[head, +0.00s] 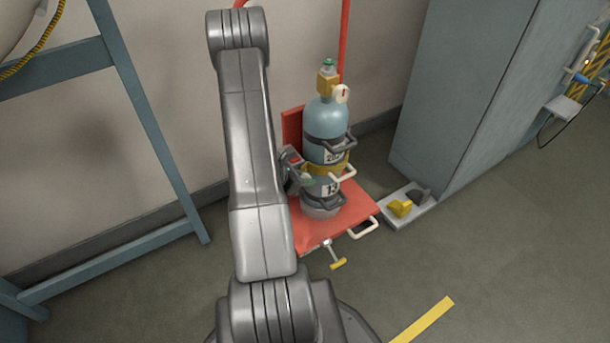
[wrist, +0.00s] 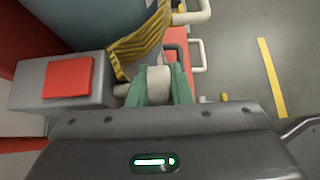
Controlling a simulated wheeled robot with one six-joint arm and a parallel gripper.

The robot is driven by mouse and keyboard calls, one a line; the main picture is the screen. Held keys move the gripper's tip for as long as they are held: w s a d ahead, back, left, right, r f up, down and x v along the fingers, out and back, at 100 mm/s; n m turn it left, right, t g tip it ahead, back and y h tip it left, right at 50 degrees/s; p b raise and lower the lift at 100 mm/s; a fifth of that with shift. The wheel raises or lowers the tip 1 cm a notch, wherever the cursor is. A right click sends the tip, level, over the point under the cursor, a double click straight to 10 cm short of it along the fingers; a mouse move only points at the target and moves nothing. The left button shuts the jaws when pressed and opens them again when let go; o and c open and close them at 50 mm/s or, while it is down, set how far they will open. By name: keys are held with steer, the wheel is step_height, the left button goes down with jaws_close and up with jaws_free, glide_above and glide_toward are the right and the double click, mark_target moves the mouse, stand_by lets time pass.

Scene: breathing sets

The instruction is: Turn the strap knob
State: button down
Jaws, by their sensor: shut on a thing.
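A blue-grey gas cylinder (head: 325,118) stands upright on a red trolley (head: 330,228). A yellow-and-black strap (head: 340,166) runs around its middle; the strap also shows in the wrist view (wrist: 139,49). The strap knob (wrist: 159,84) is pale and rounded, at the strap's end beside a grey block with a red square (wrist: 67,78). My gripper (wrist: 158,88) is shut on the knob, with a green finger on each side of it. In the head view my gripper (head: 307,180) is at the cylinder's left side, where the knob is hidden from view.
A grey cabinet (head: 455,80) stands to the right. A low tray (head: 424,214) with a yellow piece and a dark piece lies at its foot. A blue frame (head: 147,120) stands on the left. A yellow floor line (head: 422,320) crosses open floor at front right.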

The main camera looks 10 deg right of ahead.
steer(key=y+p, duration=0.1)
steer(key=g+y+p, duration=0.1)
steer(key=y+p, duration=0.1)
steer(key=y, duration=0.1)
steer(key=shift+d+r, duration=0.1)
steer(key=shift+r, duration=0.15)
steer(key=shift+f+g+y+p, duration=0.1)
steer(key=shift+g+y+p, duration=0.4)
steer(key=shift+y+p, duration=0.5)
steer(key=shift+f+p, duration=0.15)
steer(key=shift+p, duration=0.5)
steer(key=shift+f+y, duration=0.1)
steer(key=shift+y, duration=0.2)
steer(key=c, duration=1.3)
jaws_free()
steer(key=p+v, duration=0.3)
steer(key=v, duration=0.4)
steer(key=p+v, duration=0.4)
steer(key=v, duration=0.2)
steer(key=shift+w+a+r, duration=0.2)
steer(key=shift+r, duration=0.2)
